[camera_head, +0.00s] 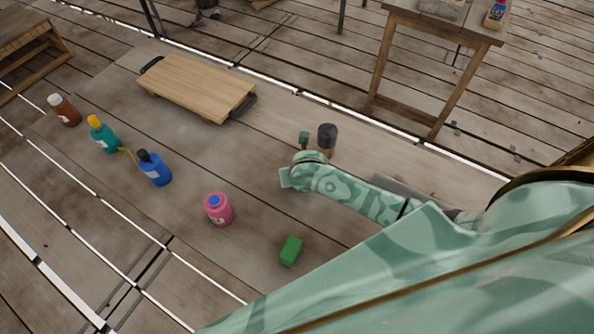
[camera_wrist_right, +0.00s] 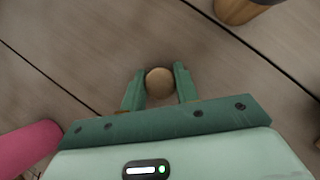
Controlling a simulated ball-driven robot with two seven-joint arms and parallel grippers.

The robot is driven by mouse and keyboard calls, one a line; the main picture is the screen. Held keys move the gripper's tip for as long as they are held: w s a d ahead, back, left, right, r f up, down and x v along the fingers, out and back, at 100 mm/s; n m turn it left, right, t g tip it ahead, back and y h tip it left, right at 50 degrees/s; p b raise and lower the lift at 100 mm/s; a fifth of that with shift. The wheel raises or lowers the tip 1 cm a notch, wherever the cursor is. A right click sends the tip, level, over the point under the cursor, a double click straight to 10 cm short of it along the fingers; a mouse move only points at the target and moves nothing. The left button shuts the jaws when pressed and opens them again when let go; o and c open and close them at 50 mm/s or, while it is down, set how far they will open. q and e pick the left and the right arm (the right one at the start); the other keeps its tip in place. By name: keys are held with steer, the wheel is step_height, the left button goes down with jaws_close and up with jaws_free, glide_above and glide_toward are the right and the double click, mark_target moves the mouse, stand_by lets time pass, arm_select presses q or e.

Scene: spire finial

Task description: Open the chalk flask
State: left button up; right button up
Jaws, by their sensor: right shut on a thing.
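My right gripper (camera_wrist_right: 160,85) is shut on a small round tan thing (camera_wrist_right: 159,83), seen end-on between its two green fingers in the right wrist view. Whether it is a stopper or the top of something below cannot be told. In the head view the right gripper (camera_head: 304,139) is beside a dark-topped brown object (camera_head: 327,137), which stands just to its right. No flask in view is clearly marked as the chalk flask. A pink bottle with a blue cap (camera_head: 218,212) stands to the gripper's lower left. My left gripper is not in view.
A blue bottle (camera_head: 157,172), a teal bottle with a yellow cap (camera_head: 105,138) and a brown bottle with a white cap (camera_head: 67,112) stand at the left. A green block (camera_head: 290,251) lies in front. A wooden board (camera_head: 197,88) with dark handles lies behind.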

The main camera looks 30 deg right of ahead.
steer(key=shift+r, duration=0.1)
steer(key=o, duration=1.1)
steer(key=p+v, duration=0.5)
steer(key=v, duration=0.7)
steer(key=shift+a, duration=0.1)
